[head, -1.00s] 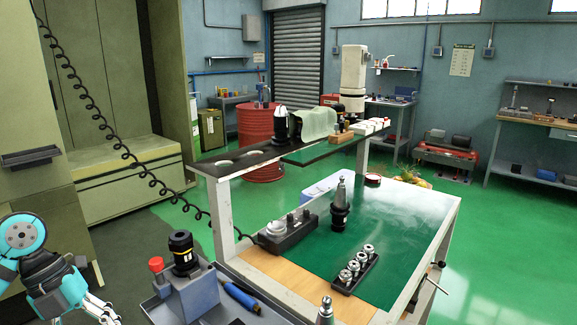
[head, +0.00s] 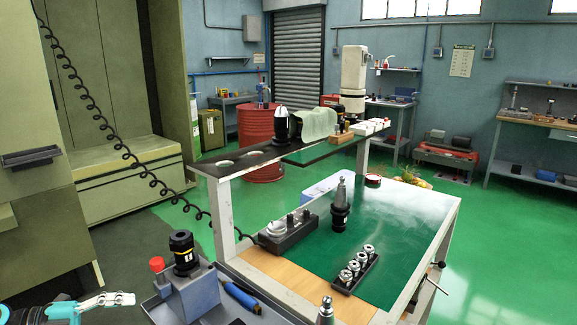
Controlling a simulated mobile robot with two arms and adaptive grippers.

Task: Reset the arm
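My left gripper (head: 125,299) is at the bottom left corner of the head view, with a teal and grey body and pale fingers pointing right. It is seen edge-on and partly cut off, so its opening is unclear. No object shows in its fingers. It appears left of the grey tray (head: 152,309) on the cart's near side. My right arm and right gripper are not in view.
A black tool holder (head: 183,252) and a red-capped item (head: 157,266) stand near the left gripper. A blue-handled tool (head: 241,297) lies beside them. An upright tool holder (head: 340,208) and a collet rack (head: 354,270) stand on the green cart top (head: 400,225).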

